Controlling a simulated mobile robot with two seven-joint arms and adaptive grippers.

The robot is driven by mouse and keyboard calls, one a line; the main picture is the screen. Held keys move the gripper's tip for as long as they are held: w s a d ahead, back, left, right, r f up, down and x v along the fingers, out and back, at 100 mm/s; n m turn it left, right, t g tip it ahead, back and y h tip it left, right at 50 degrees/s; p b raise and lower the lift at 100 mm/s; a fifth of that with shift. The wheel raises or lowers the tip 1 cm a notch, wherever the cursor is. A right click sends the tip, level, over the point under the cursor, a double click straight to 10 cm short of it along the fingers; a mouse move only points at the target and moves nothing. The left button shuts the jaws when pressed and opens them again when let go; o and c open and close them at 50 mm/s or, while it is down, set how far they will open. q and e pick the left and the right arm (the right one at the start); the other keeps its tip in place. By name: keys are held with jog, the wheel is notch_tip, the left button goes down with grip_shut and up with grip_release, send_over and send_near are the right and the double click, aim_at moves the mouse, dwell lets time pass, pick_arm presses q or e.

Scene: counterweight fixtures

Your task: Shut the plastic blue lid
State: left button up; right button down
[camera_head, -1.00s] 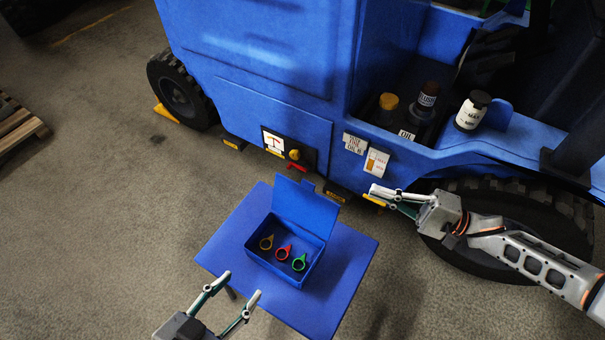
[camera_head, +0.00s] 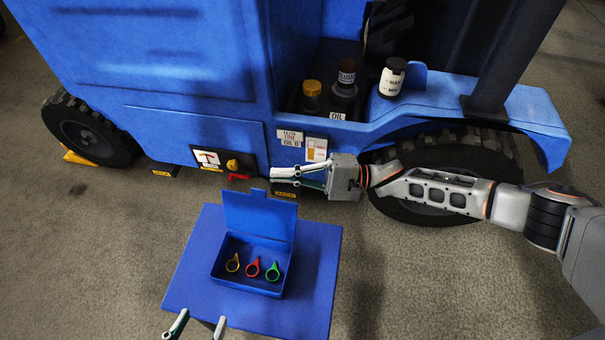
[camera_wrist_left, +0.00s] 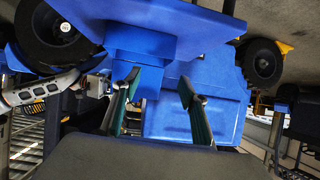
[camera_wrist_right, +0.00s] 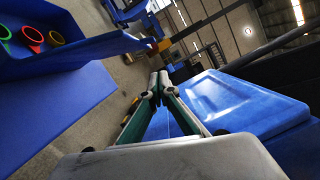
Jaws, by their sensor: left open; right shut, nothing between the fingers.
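The blue lid (camera_head: 258,215) stands upright, open, at the back edge of the blue box (camera_head: 246,284). In the right wrist view the lid (camera_wrist_right: 80,52) reaches toward my right gripper from the left. My right gripper (camera_head: 271,178) is shut and empty, just above and behind the lid's top edge in the head view; contact is unclear. It also shows in the right wrist view (camera_wrist_right: 157,82). My left gripper (camera_head: 201,318) is open and empty, in front of the table at the bottom edge. In the left wrist view, its fingers (camera_wrist_left: 159,82) point toward the box (camera_wrist_left: 136,76).
Grey floor is clear at the right.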

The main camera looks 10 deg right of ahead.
aim_at(259, 214)
pick_arm(q)
jog(key=shift+s+a+f+p, duration=0.1)
jog(key=shift+a+f+p, duration=0.15)
jog(key=shift+f+p, duration=0.05)
pick_arm(e)
jog(key=s+a, duration=0.1)
jog(key=s+a+r, duration=0.1)
jog(key=s, duration=0.1)
jog(key=shift+s+a+r, duration=0.15)
jog(key=shift+a, duration=0.15)
pick_arm(q)
jog(key=shift+r, duration=0.15)
